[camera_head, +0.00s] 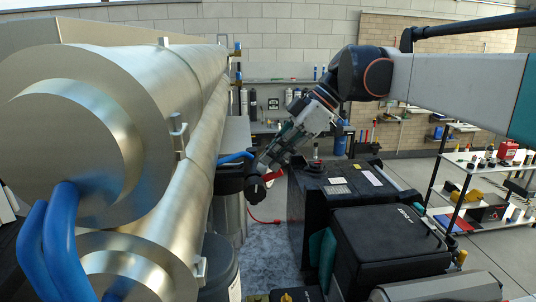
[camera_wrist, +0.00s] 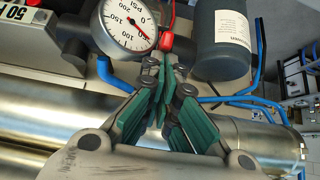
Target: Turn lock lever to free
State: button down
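A red handle-like part (camera_wrist: 166,41), which looks like the lock lever, sits beside a round pressure gauge (camera_wrist: 128,22) in the wrist view. In the head view a red part (camera_head: 273,176) shows on the dark fitting at the end of my arm's reach. My gripper (camera_wrist: 166,68) has green-padded fingers, with a narrow gap between the tips. The tips point at the red part and look just short of it; contact cannot be told. In the head view my gripper (camera_head: 262,163) reaches down to the dark fitting, and its tips are partly hidden.
Large metal membrane tubes (camera_head: 120,110) fill the left. A dark cylinder (camera_wrist: 220,40) with a label and blue hoses (camera_wrist: 245,98) lie close to the gripper. My black base is at lower right. A shelf (camera_head: 465,185) stands further right. A red hose (camera_head: 262,220) hangs above the floor.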

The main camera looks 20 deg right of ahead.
jog(key=shift+s+d+f, duration=0.2)
jog(key=shift+d+f, duration=0.4)
jog(key=shift+d, duration=0.15)
jog(key=shift+d+f+b, duration=0.35)
jog(key=shift+f+b, duration=0.15)
jog(key=shift+f, duration=0.05)
jog(key=shift+s+f, duration=0.1)
jog(key=shift+f, duration=0.05)
jog(key=shift+d, duration=0.2)
